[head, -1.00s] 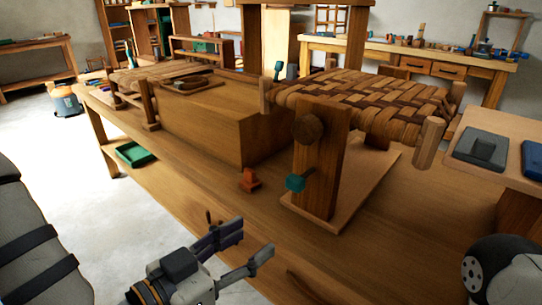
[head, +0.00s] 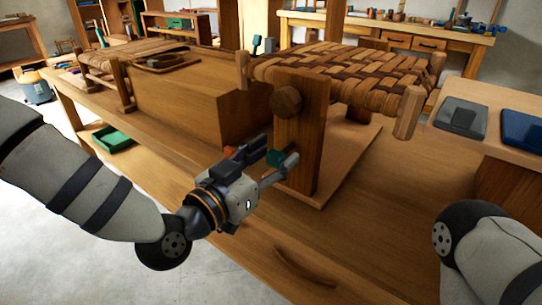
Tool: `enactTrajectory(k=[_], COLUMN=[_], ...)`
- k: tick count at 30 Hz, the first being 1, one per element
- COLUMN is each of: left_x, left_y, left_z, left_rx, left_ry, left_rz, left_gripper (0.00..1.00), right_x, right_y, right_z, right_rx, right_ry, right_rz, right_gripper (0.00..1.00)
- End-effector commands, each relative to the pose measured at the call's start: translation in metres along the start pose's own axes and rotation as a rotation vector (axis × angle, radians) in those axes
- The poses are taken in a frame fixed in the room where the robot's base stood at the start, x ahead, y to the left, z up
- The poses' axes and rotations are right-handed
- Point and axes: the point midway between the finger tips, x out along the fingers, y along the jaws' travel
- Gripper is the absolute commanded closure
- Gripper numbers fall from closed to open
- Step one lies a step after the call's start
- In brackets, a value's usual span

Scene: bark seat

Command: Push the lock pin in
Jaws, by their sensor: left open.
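The pin's shaft is hidden. The post carries the woven bark seat (head: 345,72). My right gripper is out of view; only part of my right arm shows at the lower right.
An orange-red piece (head: 229,151) is mostly hidden behind my left gripper. A large wooden block (head: 190,95) stands left of the post. A green tray (head: 113,139) lies at the left. The bench top (head: 370,225) right of the post is clear.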

Motion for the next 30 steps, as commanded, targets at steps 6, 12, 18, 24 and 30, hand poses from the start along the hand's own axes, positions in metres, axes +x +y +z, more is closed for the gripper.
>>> enactTrajectory(k=[6,12,18,24,30], left_x=[0.000,0.000,0.023,0.028,0.028], left_y=[0.000,0.000,0.000,0.000,-0.001], left_z=[0.000,0.000,0.000,-0.001,-0.001], left_rx=[0.000,0.001,0.003,0.000,0.000], left_ry=[0.000,0.000,0.001,0.002,0.003], left_rz=[0.000,0.000,0.000,-0.001,-0.001], left_gripper=[0.88,1.00,1.00,1.00,0.56], right_x=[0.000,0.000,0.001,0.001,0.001], right_y=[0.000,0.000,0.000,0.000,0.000], right_z=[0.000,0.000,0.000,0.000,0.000], right_rx=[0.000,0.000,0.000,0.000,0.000], right_ry=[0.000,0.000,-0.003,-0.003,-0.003], right_rz=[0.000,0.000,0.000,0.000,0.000], right_gripper=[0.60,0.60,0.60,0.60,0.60])
